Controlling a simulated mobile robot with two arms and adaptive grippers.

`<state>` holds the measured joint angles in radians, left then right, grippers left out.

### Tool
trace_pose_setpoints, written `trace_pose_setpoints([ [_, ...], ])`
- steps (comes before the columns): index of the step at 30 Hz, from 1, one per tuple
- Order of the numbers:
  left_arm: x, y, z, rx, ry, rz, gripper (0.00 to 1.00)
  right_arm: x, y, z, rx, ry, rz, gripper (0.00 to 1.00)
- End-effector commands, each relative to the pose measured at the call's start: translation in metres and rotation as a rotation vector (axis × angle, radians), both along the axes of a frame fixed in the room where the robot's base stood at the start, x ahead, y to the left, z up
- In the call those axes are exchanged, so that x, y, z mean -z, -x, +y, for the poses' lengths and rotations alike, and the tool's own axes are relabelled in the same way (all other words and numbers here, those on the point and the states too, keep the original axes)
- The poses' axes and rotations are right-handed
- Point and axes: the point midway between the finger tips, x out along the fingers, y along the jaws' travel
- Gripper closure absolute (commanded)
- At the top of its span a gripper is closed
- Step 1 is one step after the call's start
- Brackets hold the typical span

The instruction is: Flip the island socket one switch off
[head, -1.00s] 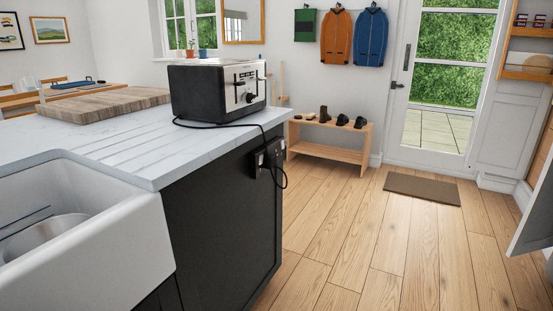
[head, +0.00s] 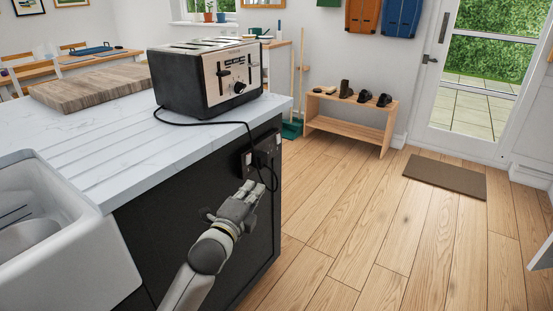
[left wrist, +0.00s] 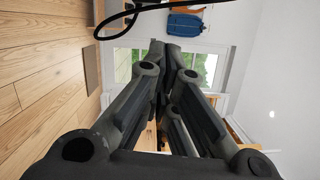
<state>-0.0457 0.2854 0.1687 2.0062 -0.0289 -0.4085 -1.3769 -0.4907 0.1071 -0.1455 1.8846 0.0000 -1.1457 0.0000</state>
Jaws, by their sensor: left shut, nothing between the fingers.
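The island socket (head: 262,151) is a dark plate on the black end panel of the island, just under the worktop. A black plug and cable hang at its right part. The switches are too small to read as on or off. My left gripper (head: 248,188) is in front of the panel, just below the socket, pointing up towards it. Its fingers are shut and empty; they also show in the left wrist view (left wrist: 172,48). I cannot tell whether the fingertips touch anything. My right gripper is in no view.
A toaster (head: 207,78) stands on the white worktop (head: 115,140), its black cable (head: 205,123) looping down to the socket. A sink (head: 55,240) is at the left. A shoe bench (head: 350,118) and mat (head: 446,176) stand beyond; the wooden floor between is clear.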

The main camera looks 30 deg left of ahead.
Motion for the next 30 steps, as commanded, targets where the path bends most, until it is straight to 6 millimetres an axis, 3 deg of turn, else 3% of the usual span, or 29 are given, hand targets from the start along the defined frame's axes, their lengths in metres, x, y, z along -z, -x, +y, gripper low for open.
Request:
trace_pose_setpoints([
  [8, 0.001, 0.0, 0.0, 0.0, 0.001, 0.001, 1.0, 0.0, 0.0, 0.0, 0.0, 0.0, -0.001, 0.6],
  [13, 0.0, -0.011, 0.002, 0.0, 0.003, 0.0, 1.0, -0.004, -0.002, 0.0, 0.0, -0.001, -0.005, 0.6],
  [29, -0.002, -0.102, 0.016, 0.0, 0.006, -0.002, 1.0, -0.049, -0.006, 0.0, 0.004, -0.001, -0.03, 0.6],
  [30, -0.002, -0.1, 0.026, -0.003, -0.001, 0.001, 1.0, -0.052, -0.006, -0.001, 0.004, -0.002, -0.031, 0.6],
])
